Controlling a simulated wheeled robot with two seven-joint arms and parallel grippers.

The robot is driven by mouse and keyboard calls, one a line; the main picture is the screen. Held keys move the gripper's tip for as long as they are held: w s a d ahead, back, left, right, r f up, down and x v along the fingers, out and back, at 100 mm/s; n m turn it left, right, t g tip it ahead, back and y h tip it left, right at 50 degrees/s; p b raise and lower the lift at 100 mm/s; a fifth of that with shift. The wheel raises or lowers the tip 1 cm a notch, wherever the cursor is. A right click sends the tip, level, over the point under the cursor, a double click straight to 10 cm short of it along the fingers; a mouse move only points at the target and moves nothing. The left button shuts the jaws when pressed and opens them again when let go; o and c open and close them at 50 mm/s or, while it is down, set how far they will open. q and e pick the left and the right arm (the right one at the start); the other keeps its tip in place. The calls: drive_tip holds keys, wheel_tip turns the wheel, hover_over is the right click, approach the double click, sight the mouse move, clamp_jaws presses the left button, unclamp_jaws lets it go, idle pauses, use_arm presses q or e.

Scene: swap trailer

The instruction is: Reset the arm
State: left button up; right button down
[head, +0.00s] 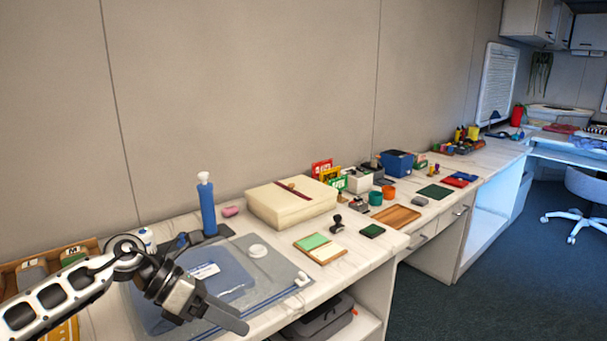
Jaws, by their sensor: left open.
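My left arm (65,294) comes in from the lower left. My left gripper (222,312) is at its end, low in the head view, over the near part of a blue-grey mat (268,272). Its fingers point right and slightly down. The jaws are open, and I see nothing held between them. How far it is above the mat is hard to tell. My right gripper is not in view.
A blue cylinder with a white top (207,205) stands behind the gripper. A cream box (291,204) and a green-and-tan pad (319,248) lie to the right. Farther along are a wooden tray (395,216) and a blue bin (397,163). Open floor (500,275) is at right.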

use_arm(q)
drive_tip(key=s+d+f+n+t+h+b, duration=0.1)
drive_tip(key=s+d+n+t+h, duration=0.3)
drive_tip(key=n, duration=0.5)
drive_tip(key=s+d+n+t+h+b, duration=0.1)
drive_tip(key=d+n+t+h, duration=0.2)
drive_tip(key=d+n+t, duration=0.4)
drive_tip(key=s+a+f+n+y+b, duration=0.1)
drive_tip(key=s+a+f+n+y, duration=0.3)
drive_tip(key=f+n, duration=0.3)
drive_tip(key=s+a+f+n+y, duration=0.4)
drive_tip(key=f+n, duration=0.3)
drive_tip(key=n, duration=0.5)
drive_tip(key=s+a+f+n+y+b, duration=0.1)
drive_tip(key=s+a+f+n+y, duration=0.2)
drive_tip(key=s+f+n+y, duration=0.3)
drive_tip(key=f+n, duration=0.1)
drive_tip(key=n, duration=0.2)
drive_tip(key=shift+s+a+f+b, duration=0.25)
drive_tip(key=shift+a+f+b, duration=0.1)
drive_tip(key=shift+a, duration=0.05)
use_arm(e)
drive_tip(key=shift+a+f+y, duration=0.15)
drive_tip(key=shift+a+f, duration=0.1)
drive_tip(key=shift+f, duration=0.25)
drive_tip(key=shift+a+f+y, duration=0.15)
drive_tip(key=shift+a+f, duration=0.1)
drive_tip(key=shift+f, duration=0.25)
